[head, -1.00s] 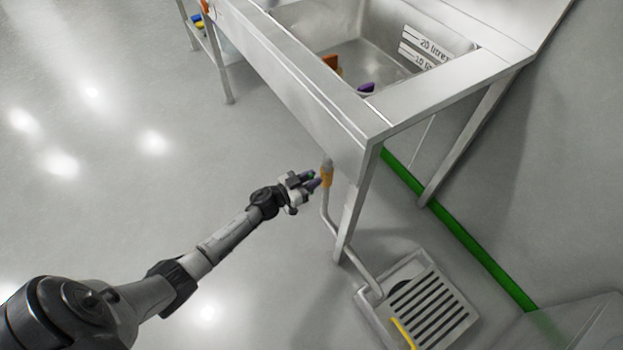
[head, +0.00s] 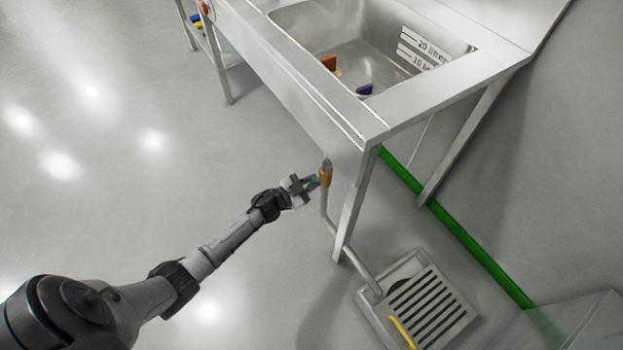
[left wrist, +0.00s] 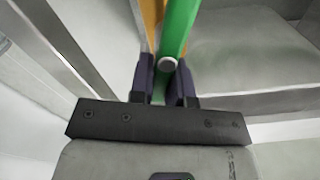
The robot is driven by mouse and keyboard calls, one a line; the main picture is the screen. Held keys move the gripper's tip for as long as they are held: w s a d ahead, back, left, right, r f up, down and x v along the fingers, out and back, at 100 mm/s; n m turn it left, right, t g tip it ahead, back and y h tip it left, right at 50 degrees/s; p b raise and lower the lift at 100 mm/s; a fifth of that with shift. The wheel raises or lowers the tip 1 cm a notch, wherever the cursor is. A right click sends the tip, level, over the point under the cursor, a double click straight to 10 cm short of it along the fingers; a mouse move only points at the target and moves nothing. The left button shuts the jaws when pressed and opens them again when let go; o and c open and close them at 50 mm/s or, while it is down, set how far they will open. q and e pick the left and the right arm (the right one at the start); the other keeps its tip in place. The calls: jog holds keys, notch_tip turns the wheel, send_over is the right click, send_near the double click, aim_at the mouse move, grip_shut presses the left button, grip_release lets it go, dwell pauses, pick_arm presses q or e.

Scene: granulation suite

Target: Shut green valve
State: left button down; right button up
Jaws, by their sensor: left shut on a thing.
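The green valve handle (left wrist: 178,30) shows in the left wrist view as a green lever running up from between the fingers, with a round grey end. My left gripper (left wrist: 168,85) is shut on this handle, one dark finger on each side. In the head view my left gripper (head: 315,183) is at the orange-brown valve body (head: 326,175) on the drain pipe under the sink's front corner. The handle is mostly hidden by the gripper there. Part of the orange body (left wrist: 152,22) also shows behind the handle. My right gripper is not in view.
The steel sink (head: 310,135) stands above the valve; its leg (head: 349,215) is close to the right. An orange and a purple item (head: 364,90) lie in the basin. The pipe runs to a floor drain grate (head: 432,308) with a yellow piece. Floor to the left is clear.

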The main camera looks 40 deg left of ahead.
pick_arm(q)
jog(key=m, duration=0.3)
jog(key=shift+d+f, duration=0.15)
jog(key=shift+d, duration=0.15)
jog(key=m, duration=0.3)
jog(key=shift+s+d+f+m, duration=0.15)
jog(key=shift+d+f+m, duration=0.15)
jog(key=shift+f, duration=0.05)
jog(key=shift+s+d+f+m+b, duration=0.1)
jog(key=shift+f+m+b, duration=0.25)
jog(key=shift+m, duration=0.85)
jog(key=shift+w+d+f+m+b, duration=0.15)
jog(key=shift+m+b, duration=0.35)
jog(key=shift+m, duration=0.7)
jog(key=shift+s+d+f+m+b, duration=0.15)
jog(key=shift+f+m+b, duration=0.2)
jog(key=shift+m, duration=0.85)
jog(key=shift+a+m, duration=0.1)
jog(key=shift+m, duration=0.2)
jog(key=c, duration=1.1)
grip_release()
